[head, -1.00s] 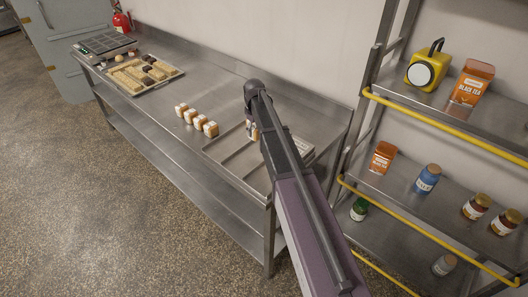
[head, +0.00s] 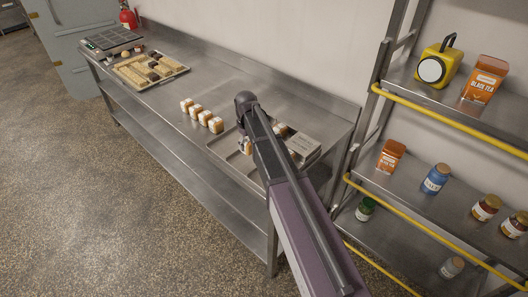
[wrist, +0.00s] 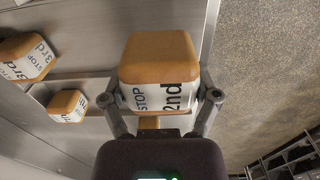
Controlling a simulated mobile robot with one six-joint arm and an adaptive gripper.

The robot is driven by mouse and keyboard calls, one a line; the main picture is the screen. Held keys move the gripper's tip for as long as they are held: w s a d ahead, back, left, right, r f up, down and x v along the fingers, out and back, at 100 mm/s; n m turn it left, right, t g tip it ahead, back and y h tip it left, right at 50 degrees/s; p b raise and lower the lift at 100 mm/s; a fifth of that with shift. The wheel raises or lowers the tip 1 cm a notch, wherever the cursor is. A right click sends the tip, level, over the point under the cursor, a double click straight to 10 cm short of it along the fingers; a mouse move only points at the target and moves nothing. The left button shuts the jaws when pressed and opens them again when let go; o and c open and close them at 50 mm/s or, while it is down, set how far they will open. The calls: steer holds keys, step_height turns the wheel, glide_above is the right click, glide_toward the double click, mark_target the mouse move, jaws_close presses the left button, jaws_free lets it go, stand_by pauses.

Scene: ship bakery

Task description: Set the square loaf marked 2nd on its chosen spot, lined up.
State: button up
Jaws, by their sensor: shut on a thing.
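The square loaf marked 2nd (wrist: 158,62) has a golden crust and a white band that also reads STOP. My gripper (wrist: 163,100) is shut on its sides in the wrist view. In the head view my gripper (head: 245,140) is over the left part of a metal tray (head: 226,152), partly hidden by my arm. A loaf marked 3rd (wrist: 27,58) and another banded loaf (wrist: 68,105) are left of the held loaf in the wrist view. Whether the held loaf touches the tray cannot be told.
A row of several banded loaves (head: 202,115) stands on the steel table (head: 160,101) left of the tray. A pastry tray (head: 150,70) lies farther back. A shelf rack with yellow rails (head: 450,118) stands at right.

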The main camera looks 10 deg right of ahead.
steer(key=s+a, duration=0.1)
steer(key=s+a+f, duration=0.1)
steer(key=s, duration=0.1)
steer(key=s+a+b, duration=0.1)
steer(key=s, duration=0.1)
steer(key=shift+a+f, duration=0.3)
steer(key=shift+a, duration=0.05)
steer(key=w+d, duration=0.3)
steer(key=w+d+f+b, duration=0.1)
steer(key=w+d, duration=0.2)
steer(key=w, duration=0.1)
steer(key=w+d, duration=0.3)
steer(key=d, duration=0.1)
steer(key=shift+w+f, duration=0.15)
steer(key=shift+w, duration=0.25)
steer(key=shift+w, duration=0.1)
steer(key=shift+w+d, duration=0.2)
steer(key=shift+w, duration=0.05)
steer(key=shift+w+d+f+b, duration=0.1)
steer(key=shift+d+f+b, duration=0.05)
steer(key=shift+f+b, duration=0.4)
steer(key=shift+w+d+f+b, duration=0.1)
steer(key=shift+f+b, duration=0.35)
steer(key=shift+b, duration=0.15)
steer(key=shift+f+b, duration=0.85)
steer(key=shift+f, duration=0.15)
